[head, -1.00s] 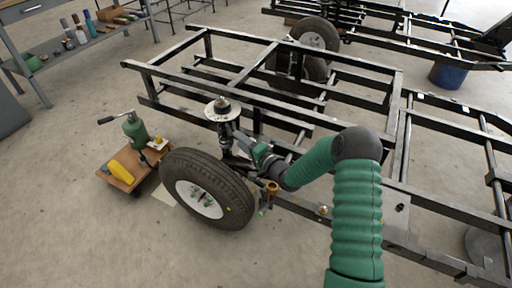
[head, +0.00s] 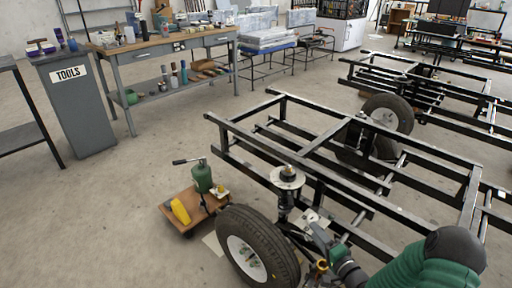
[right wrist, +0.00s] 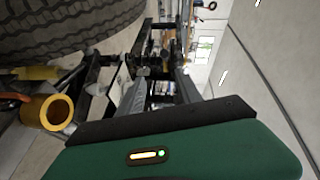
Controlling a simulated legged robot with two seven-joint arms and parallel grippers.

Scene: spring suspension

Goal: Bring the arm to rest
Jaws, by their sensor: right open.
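My right arm's green sleeve (head: 430,265) comes in from the lower right of the head view. My right gripper (head: 314,224) is at the near corner of the black frame (head: 340,190), beside the spring strut (head: 285,188) and right of the tyre (head: 258,248). It is open, and I see nothing held in it. In the right wrist view, my green hand fills the bottom, with the gripper's grey fingers (right wrist: 158,92) apart above it. The tyre (right wrist: 70,25) is at the upper left there, and a brass cylinder (right wrist: 45,112) is below it. My left gripper is out of view.
A wooden dolly (head: 195,212) with a green bottle jack (head: 202,178) and a yellow object (head: 180,211) stands left of the tyre. A workbench (head: 165,45) and a grey TOOLS cabinet (head: 80,110) are further back. Open concrete floor lies at the left.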

